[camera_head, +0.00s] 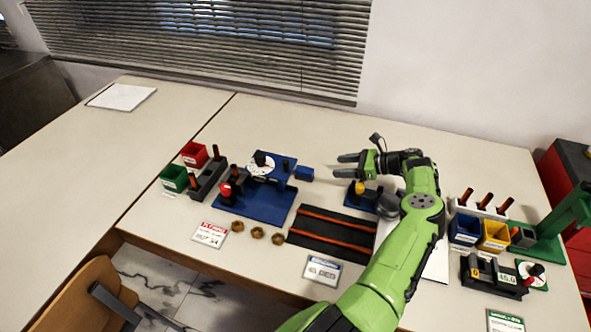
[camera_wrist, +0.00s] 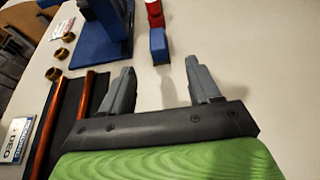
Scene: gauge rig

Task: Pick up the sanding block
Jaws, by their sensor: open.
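A small blue block (camera_head: 304,173), which I take to be the sanding block, lies on the table just right of the blue gauge fixture (camera_head: 262,203). In the wrist view the blue block (camera_wrist: 159,46) shows beyond the fingertips, roughly in line with the gap between them. My gripper (camera_head: 337,165) is open and empty, to the right of the block and apart from it, its fingers pointing left towards it. In the wrist view my gripper (camera_wrist: 160,65) has bare table between its fingers.
A black tray with orange rails (camera_head: 331,231) lies in front of my gripper. Several brass nuts (camera_head: 257,233) sit left of it. Red (camera_head: 194,154) and green (camera_head: 174,178) bins stand at far left; blue (camera_head: 465,229) and yellow (camera_head: 495,235) bins stand right. The table behind is clear.

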